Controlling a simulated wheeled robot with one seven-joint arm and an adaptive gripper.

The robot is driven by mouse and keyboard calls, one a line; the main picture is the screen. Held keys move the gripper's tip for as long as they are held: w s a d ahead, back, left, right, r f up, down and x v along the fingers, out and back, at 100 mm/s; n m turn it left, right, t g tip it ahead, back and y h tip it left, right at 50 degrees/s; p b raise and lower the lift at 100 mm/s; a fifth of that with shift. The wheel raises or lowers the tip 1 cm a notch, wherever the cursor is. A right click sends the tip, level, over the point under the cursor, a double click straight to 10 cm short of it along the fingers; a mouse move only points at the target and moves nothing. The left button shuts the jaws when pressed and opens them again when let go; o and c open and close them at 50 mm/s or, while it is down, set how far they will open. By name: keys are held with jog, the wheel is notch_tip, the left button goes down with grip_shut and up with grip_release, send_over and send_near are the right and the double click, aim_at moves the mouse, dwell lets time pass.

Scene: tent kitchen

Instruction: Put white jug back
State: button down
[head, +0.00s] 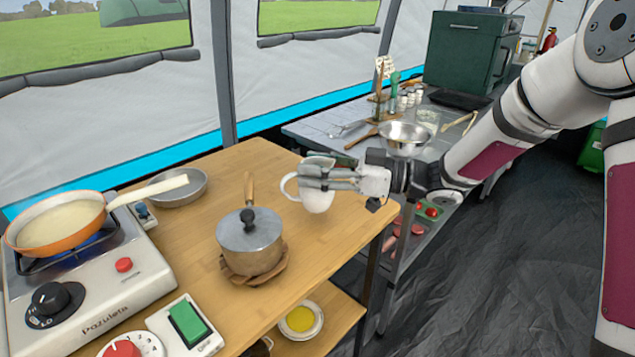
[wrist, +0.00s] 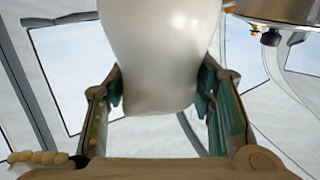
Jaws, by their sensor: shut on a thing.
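The white jug (head: 318,197) is in my gripper (head: 330,177), near the right edge of the wooden table in the head view. Its handle points left and it looks roughly upright. My gripper is shut on the jug's body. In the wrist view the jug (wrist: 160,50) fills the top middle, between the two fingers of my gripper (wrist: 160,95). It appears held above the wooden table (head: 200,215); I cannot tell the exact height.
An orange pan (head: 60,222) sits on the stove (head: 75,290). A metal bowl (head: 405,137) is on the back table. Bare wood lies behind the pot.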

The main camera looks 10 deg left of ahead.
jog(key=shift+d+f+b, duration=0.1)
jog(key=shift+f+b, duration=0.35)
jog(key=shift+f, duration=1.15)
jog(key=shift+f, duration=0.1)
jog(key=c, duration=0.7)
grip_release()
jog(key=shift+d, duration=0.4)
jog(key=d, duration=0.3)
jog(key=s+d+p, duration=0.1)
jog(key=d, duration=0.3)
jog(key=d+p, duration=0.1)
jog(key=d, duration=0.3)
jog(key=shift+s+d, duration=0.1)
jog(key=shift+s, duration=0.2)
jog(key=shift+w, duration=0.1)
